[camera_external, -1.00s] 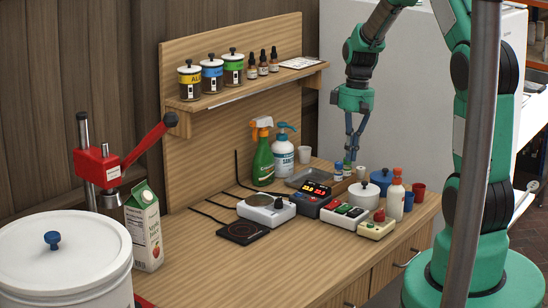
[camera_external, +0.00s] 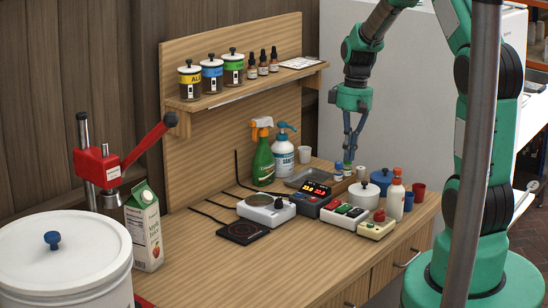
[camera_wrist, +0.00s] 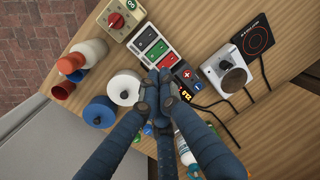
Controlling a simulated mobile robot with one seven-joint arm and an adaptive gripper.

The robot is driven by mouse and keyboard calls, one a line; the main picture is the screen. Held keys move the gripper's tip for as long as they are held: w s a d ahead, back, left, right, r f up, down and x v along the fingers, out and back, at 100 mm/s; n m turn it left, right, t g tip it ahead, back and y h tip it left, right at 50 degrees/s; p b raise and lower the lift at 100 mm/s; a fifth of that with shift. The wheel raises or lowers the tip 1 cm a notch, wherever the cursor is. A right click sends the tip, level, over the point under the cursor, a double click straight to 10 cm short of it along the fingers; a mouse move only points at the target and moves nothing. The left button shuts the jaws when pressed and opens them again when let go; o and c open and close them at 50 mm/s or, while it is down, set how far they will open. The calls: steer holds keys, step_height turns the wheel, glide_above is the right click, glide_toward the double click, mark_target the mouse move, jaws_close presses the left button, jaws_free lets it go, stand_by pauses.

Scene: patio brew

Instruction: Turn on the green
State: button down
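A white switch box (camera_external: 345,215) with dark, green and red rocker switches sits on the bench near its front right. In the wrist view the box (camera_wrist: 155,48) lies just beyond my fingertips, with green parts (camera_wrist: 148,38) and a red part (camera_wrist: 168,60) on its top. My gripper (camera_external: 347,160) points down above the bench, behind the box in the external view. Its fingertips (camera_wrist: 157,82) are close together with nothing seen between them. They cover the box's near end in the wrist view. Contact cannot be told.
A white pot (camera_external: 381,180), bottle (camera_external: 396,198) and cups are close by. A hotplate (camera_external: 266,208) is further left.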

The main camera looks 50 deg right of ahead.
mark_target(342, 209)
steer(key=f, duration=0.4)
steer(key=a+f+b, duration=0.1)
steer(key=f, duration=0.4)
steer(key=f+b, duration=0.1)
steer(key=f, duration=0.3)
steer(key=shift+a+f, duration=0.3)
steer(key=shift+f, duration=0.1)
steer(key=shift+a+f, duration=0.25)
steer(key=shift+f, duration=0.15)
steer(key=shift+d, duration=0.2)
steer(key=shift+d+r, duration=0.15)
steer(key=shift+d, duration=0.5)
steer(key=shift+w+r, duration=0.1)
steer(key=shift+r, duration=0.1)
steer(key=shift+d+r+p, duration=0.15)
steer(key=shift+r+p, duration=0.25)
step_height(342, 209, up, 13)
steer(key=p, duration=0.2)
steer(key=shift+f+p, duration=0.15)
steer(key=shift+p, duration=0.25)
